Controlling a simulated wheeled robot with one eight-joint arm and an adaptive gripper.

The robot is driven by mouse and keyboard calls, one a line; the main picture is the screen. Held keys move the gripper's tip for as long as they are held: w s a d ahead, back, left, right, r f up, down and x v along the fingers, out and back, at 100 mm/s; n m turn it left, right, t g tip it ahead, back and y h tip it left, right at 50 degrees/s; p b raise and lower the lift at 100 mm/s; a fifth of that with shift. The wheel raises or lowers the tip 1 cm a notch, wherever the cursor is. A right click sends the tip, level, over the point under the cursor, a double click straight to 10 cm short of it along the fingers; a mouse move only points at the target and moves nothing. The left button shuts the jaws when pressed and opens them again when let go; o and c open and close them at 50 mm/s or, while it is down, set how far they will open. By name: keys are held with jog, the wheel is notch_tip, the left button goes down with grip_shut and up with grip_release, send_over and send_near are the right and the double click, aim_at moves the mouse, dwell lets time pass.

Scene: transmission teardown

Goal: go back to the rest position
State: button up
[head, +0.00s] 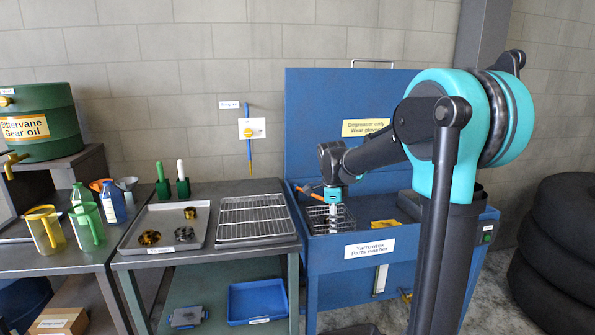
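My arm reaches left over the blue parts washer (345,271). My gripper (333,212) points down at a wire basket (320,222) in the left part of the washer's basin. Its tip is small here and overlaps the basket, so I cannot tell whether its fingers are open or shut, or whether it touches anything. What lies in the basket is too small to make out.
Left of the washer, a bench holds a wire rack (250,218) and a grey tray (170,216) with several metal parts. An orange-handled tool (303,189) is at the washer's left rim. The raised lid (310,110) stands behind. Tyres (560,245) are stacked at right.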

jog(key=s+d+f+n, duration=0.2)
jog(key=s+f+n, duration=0.2)
jog(key=s, duration=0.5)
jog(key=s+d+f+n+t, duration=0.1)
jog(key=s+d+f+n, duration=0.1)
jog(key=s+f+n, duration=0.3)
jog(key=s+d+f+n+t+y, duration=0.1)
jog(key=s+d+f+n, duration=0.2)
jog(key=s+n, duration=0.7)
jog(key=s+f, duration=0.1)
jog(key=s, duration=0.1)
jog(key=shift+s+f, duration=0.25)
jog(key=shift+s, duration=0.1)
jog(key=shift+d, duration=0.1)
